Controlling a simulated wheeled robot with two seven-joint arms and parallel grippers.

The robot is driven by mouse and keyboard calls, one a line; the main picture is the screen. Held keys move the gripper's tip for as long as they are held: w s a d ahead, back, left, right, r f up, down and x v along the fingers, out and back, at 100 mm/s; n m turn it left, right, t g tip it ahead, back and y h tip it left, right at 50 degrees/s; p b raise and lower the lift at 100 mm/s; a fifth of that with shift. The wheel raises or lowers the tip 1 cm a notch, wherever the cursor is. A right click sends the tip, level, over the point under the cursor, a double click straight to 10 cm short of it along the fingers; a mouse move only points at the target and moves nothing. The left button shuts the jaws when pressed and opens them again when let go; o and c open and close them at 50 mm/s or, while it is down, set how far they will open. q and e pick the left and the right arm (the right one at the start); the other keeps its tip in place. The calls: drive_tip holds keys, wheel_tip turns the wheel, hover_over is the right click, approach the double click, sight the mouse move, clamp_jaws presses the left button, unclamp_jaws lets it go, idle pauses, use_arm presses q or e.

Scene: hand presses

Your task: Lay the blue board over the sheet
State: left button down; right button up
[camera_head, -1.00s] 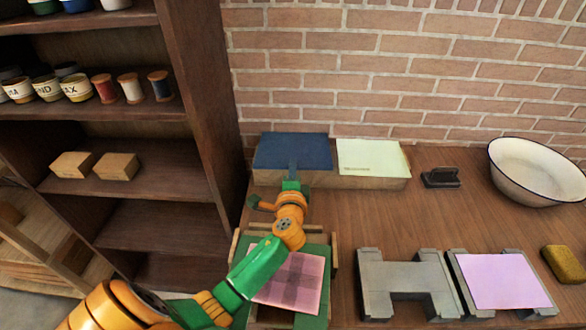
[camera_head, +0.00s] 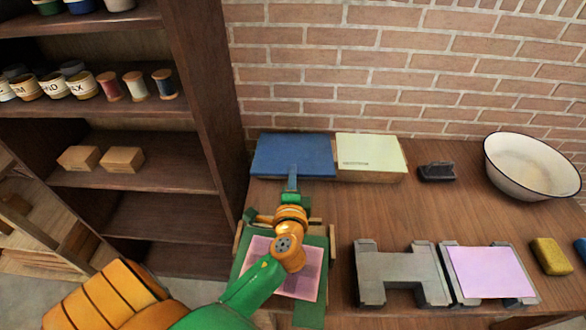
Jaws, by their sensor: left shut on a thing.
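The blue board (camera_head: 296,154) is at the back left of the bench, over the left part of a low wooden stand, with a narrow tab toward me. My left gripper (camera_head: 292,186) is shut on this tab; my arm hides much of its fingers. A pink sheet (camera_head: 309,284) lies on the green bed (camera_head: 325,262) of the left press, partly behind my left arm. A lilac sheet (camera_head: 488,272) lies on a grey press at the right. My right gripper is out of view.
A pale green board (camera_head: 370,153) lies beside the blue one. A dark handled block (camera_head: 437,172), a white basin (camera_head: 533,165) and a yellow sponge-like block (camera_head: 550,256) are farther right. A grey metal press part (camera_head: 395,275) stands between the sheets. A shelf unit (camera_head: 205,90) borders the left.

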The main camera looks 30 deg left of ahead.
use_arm(q)
drive_tip(key=b+v, duration=0.1)
drive_tip(key=v, duration=0.4)
drive_tip(key=f+v, duration=0.1)
drive_tip(key=v, duration=0.3)
drive_tip(key=f+b+v, duration=0.1)
drive_tip(key=v, duration=0.4)
drive_tip(key=shift+s+d+f+b, duration=0.15)
drive_tip(key=shift+s+d+b, duration=0.2)
drive_tip(key=shift+s, duration=0.05)
drive_tip(key=shift+s+d, duration=0.1)
drive_tip(key=shift+s, duration=0.1)
drive_tip(key=shift+w, duration=0.1)
drive_tip(key=shift+w, duration=0.1)
drive_tip(key=s+d+r+n+g+y+b, duration=0.1)
drive_tip(key=d+r+n+g+y, duration=0.2)
drive_tip(key=r, duration=0.3)
drive_tip(key=shift+d+n+g+y, duration=0.3)
drive_tip(key=shift+n+g+y, duration=0.1)
drive_tip(key=shift+n+y, duration=0.15)
